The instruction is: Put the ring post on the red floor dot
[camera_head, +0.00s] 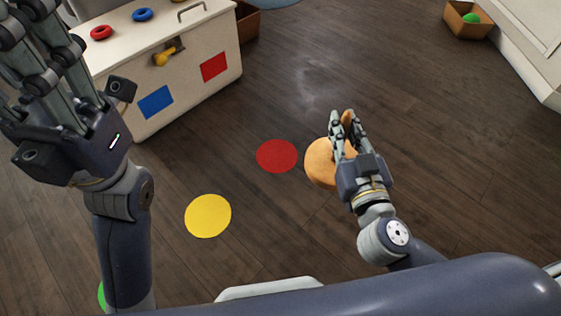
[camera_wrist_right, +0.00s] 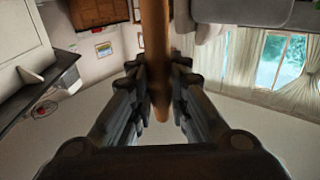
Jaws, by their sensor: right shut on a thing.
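The ring post has a round orange-tan base (camera_head: 319,165) and a wooden post, seen in the right wrist view (camera_wrist_right: 155,45). My right gripper (camera_head: 344,122) is shut on the post, which runs between its fingers. The fingers and hand hide part of the base. The red floor dot (camera_head: 277,156) lies just left of the base in the head view, fully visible. Whether the base touches the floor I cannot tell. My left gripper (camera_head: 28,25) is at the upper left, empty with its fingers apart, some fingertips near the picture edge.
A white chest (camera_head: 190,84) at upper left carries a red ring (camera_head: 101,32) and a blue ring (camera_head: 142,14). A yellow dot (camera_head: 208,216) lies on the floor. A box (camera_head: 457,27) with a green ball (camera_head: 471,18) stands at upper right. The floor between is clear.

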